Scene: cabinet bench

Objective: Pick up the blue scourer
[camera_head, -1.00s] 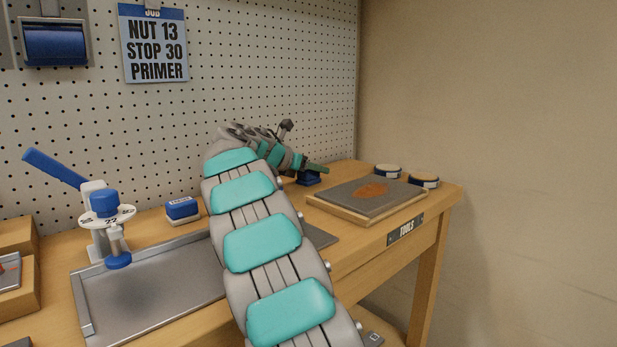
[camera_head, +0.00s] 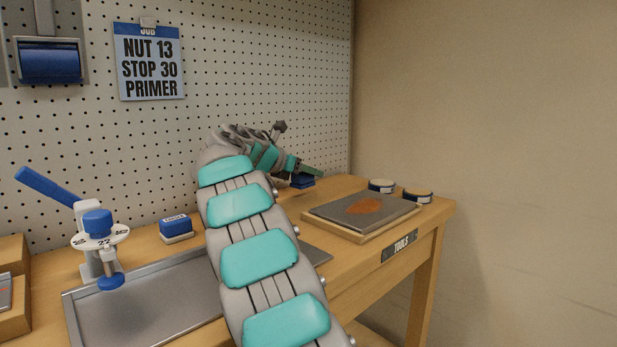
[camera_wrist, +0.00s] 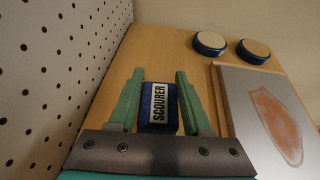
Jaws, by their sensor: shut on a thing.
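The blue scourer (camera_wrist: 159,104) is a blue block with a white label reading SCOURER. In the wrist view it sits between the two green fingers of my gripper (camera_wrist: 158,98), which are shut on it. In the head view the scourer (camera_head: 302,181) shows as a small blue block under my gripper (camera_head: 308,172), near the back of the bench. My arm hides part of the bench in front of it. I cannot tell clearly whether the scourer touches the bench top.
A board with a rust-coloured patch (camera_head: 340,213) lies right of my gripper, with two round tins (camera_head: 417,195) behind it. A blue block (camera_head: 175,225), a metal tray (camera_head: 150,300) and a blue-handled device (camera_head: 100,235) stand left. The pegboard (camera_wrist: 50,60) is close on the left.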

